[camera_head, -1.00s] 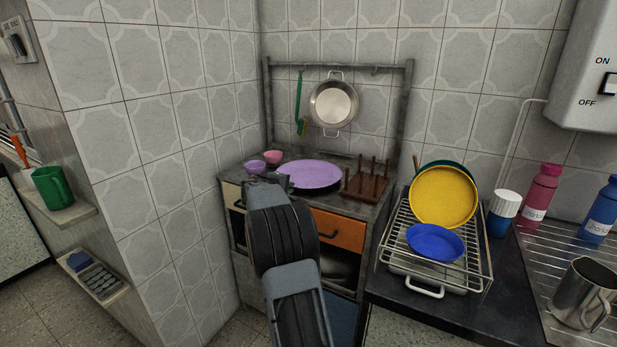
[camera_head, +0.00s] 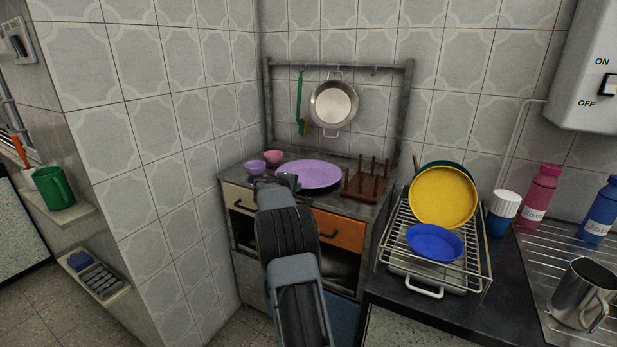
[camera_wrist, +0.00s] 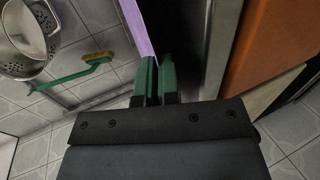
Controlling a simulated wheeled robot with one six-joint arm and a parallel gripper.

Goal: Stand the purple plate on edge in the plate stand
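The purple plate (camera_head: 310,174) lies roughly flat over the stove-like counter, its far side toward the back wall. In the wrist view its edge shows as a narrow purple strip (camera_wrist: 138,28) running down to the fingertips. My gripper (camera_head: 287,181) is at the plate's near left rim. In the wrist view the green fingers (camera_wrist: 157,80) are close together, with the rim running into the narrow gap between them; they look shut on it. The brown wooden plate stand (camera_head: 366,186), with upright pegs, stands just right of the plate and looks empty.
Two small bowls, purple (camera_head: 254,168) and pink (camera_head: 273,157), stand left of the plate. A metal rack frame with a hanging colander (camera_head: 334,104) and green brush (camera_head: 299,98) rises behind. A dish rack (camera_head: 432,270) with yellow and blue plates is at right.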

